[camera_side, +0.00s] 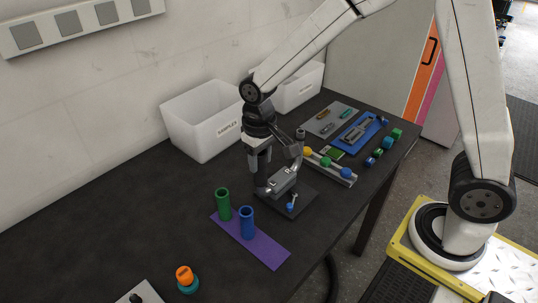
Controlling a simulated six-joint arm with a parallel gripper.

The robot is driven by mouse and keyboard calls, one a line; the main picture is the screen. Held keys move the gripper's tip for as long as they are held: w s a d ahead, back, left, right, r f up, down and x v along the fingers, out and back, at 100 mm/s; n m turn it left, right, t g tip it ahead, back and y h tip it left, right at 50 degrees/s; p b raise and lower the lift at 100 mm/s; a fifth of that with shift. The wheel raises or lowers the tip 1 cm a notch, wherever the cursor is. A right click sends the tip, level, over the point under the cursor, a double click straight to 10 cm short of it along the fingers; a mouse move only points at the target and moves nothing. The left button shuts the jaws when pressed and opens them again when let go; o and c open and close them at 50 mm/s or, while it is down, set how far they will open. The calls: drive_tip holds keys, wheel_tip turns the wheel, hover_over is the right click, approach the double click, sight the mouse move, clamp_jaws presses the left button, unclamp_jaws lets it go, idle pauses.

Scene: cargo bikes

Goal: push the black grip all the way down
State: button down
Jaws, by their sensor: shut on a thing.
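The small silver clamp (283,181) sits on a dark square plate (306,201) on the bench. Its black grip (300,134) appears as a dark, rounded end of a raised lever at the clamp's right. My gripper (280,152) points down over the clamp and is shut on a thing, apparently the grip. My dark fingers and the lever overlap here, so the exact contact is hard to see. A blue tip (290,206) shows at the clamp's front, low over the plate.
Green (223,205) and blue (247,222) tubes stand on a purple mat (270,249) at front left. A rail (335,172) with coloured knobs lies close at right. White bins (205,130) stand behind. The bench's left part is mostly clear.

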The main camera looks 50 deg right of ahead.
drive_tip(key=shift+s+f, duration=0.15)
drive_tip(key=shift+f, duration=1.1)
drive_tip(key=shift+c, duration=0.8)
unclamp_jaws()
drive_tip(key=shift+r, duration=0.1)
drive_tip(key=shift+r, duration=0.1)
drive_tip(key=shift+r, duration=3.8)
drive_tip(key=s+d+f+t, duration=0.2)
drive_tip(key=s+d+f, duration=0.3)
drive_tip(key=s, duration=0.5)
drive_tip(key=shift+s+d+f+t, duration=0.15)
drive_tip(key=shift+s+d+t, duration=0.15)
drive_tip(key=shift+d, duration=0.95)
